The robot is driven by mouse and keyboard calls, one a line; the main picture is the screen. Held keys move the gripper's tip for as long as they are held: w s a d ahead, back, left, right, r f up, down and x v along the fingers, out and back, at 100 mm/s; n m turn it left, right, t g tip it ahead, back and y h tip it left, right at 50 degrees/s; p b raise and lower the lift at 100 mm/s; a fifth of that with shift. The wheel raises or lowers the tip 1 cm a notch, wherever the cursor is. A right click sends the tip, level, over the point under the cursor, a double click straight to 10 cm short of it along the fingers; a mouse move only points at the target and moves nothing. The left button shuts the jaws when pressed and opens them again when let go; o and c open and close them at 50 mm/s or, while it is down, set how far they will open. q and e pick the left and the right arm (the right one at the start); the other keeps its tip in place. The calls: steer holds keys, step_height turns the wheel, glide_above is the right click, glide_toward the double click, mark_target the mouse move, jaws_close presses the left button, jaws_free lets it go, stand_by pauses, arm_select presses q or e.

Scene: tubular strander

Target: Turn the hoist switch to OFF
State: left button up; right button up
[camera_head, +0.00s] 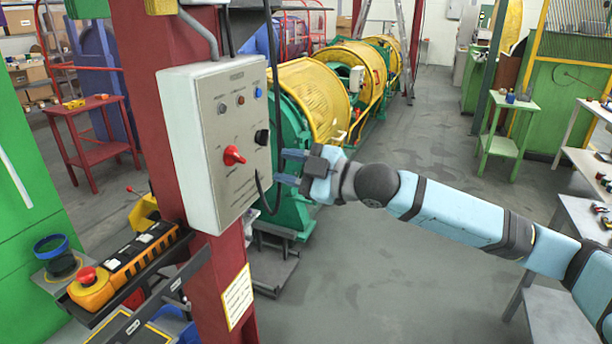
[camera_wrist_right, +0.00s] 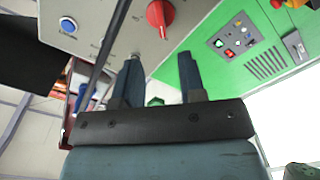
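A grey control box (camera_head: 215,140) hangs on a red post. A red rotary knob (camera_head: 233,155) sits on its front face and also shows at the top of the wrist view (camera_wrist_right: 160,14). A black knob (camera_head: 262,137) sits near the box's right edge. Labels are too small to read, so I cannot tell which knob is the hoist switch or its position. My right gripper (camera_head: 287,167) is open and empty, just right of the box, apart from the red knob. Its two fingers (camera_wrist_right: 160,70) stand apart in the wrist view. My left gripper is not in view.
A black cable (camera_head: 258,190) hangs along the box's right edge, between knobs and gripper. A blue button (camera_head: 258,92) is above. A yellow pendant (camera_head: 120,265) with a red button lies on a shelf left of the post.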

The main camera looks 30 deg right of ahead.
steer(key=v, duration=0.3)
steer(key=shift+s+d, duration=0.2)
steer(key=shift+s, duration=0.1)
steer(key=s+a+f+m+h+p, duration=0.1)
steer(key=s+a+f+m, duration=0.15)
steer(key=f, duration=0.55)
steer(key=s+a+f+m+h+p, duration=0.1)
steer(key=f+m+p, duration=0.15)
steer(key=f, duration=0.55)
steer(key=s+a+f+m+h+p, duration=0.1)
steer(key=s+a+f+m, duration=0.15)
steer(key=f, duration=0.55)
steer(key=s+a+f+m+g+h+p, duration=0.2)
steer(key=s+f+m, duration=0.4)
steer(key=s+f, duration=1)
steer(key=s+g+h, duration=0.1)
steer(key=h, duration=0.1)
steer(key=shift+s+h, duration=0.35)
steer(key=shift+h, duration=0.05)
steer(key=shift+f, duration=0.1)
